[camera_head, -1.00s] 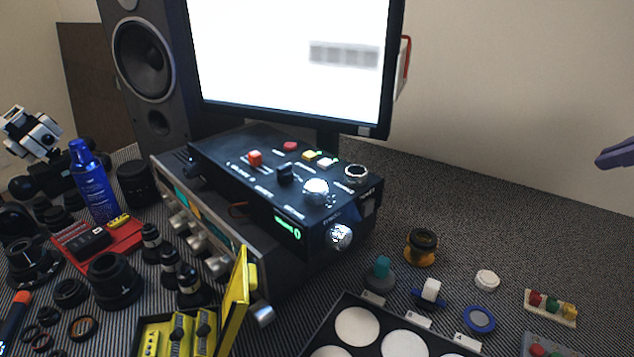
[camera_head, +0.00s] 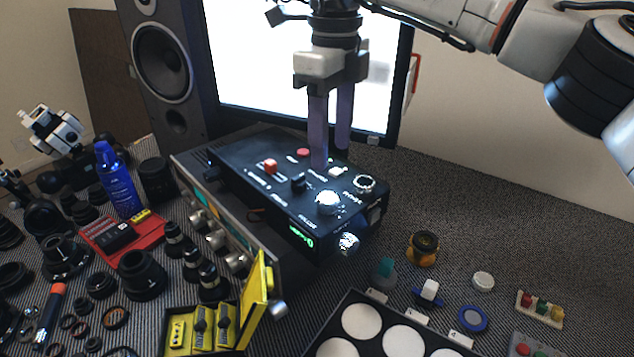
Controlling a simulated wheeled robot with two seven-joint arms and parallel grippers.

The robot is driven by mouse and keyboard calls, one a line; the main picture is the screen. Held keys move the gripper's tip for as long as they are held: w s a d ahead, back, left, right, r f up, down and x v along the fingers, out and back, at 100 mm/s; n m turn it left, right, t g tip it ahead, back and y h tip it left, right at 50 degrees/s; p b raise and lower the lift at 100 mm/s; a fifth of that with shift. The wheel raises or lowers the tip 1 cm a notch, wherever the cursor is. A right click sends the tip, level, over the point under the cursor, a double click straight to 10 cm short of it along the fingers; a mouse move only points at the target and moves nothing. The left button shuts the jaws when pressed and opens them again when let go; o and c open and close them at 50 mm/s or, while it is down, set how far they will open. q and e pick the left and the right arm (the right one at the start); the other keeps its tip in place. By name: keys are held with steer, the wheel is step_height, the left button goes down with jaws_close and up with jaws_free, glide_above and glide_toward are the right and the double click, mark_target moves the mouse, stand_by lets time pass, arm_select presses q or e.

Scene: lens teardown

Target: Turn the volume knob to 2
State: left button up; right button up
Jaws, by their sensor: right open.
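A black control box (camera_head: 245,178) sits on top of a silver-fronted unit in front of the monitor. It carries a bright silver knob (camera_head: 327,201) on top, a ringed silver knob (camera_head: 364,184) at its right corner and a silver knob (camera_head: 348,243) on its front face. The labels are too small to tell which is the volume knob. A green display (camera_head: 300,237) on the front seems to read 0. My right gripper (camera_head: 330,158) is open, pointing down over the back of the box top, apart from these knobs, hiding a button. My left gripper is out of view.
The box top also has a red button (camera_head: 270,166), a black knob (camera_head: 298,183) and a white button (camera_head: 338,171). The monitor (camera_head: 255,60) stands close behind. An open yellow case (camera_head: 205,330) and a tray (camera_head: 345,305) lie in front. The table at right back is clear.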

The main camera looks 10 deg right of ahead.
mark_target(329, 198)
step_height(329, 198, down, 10)
steer(key=shift+f+p, duration=0.15)
steer(key=shift+p, duration=0.2)
steer(key=c, duration=1)
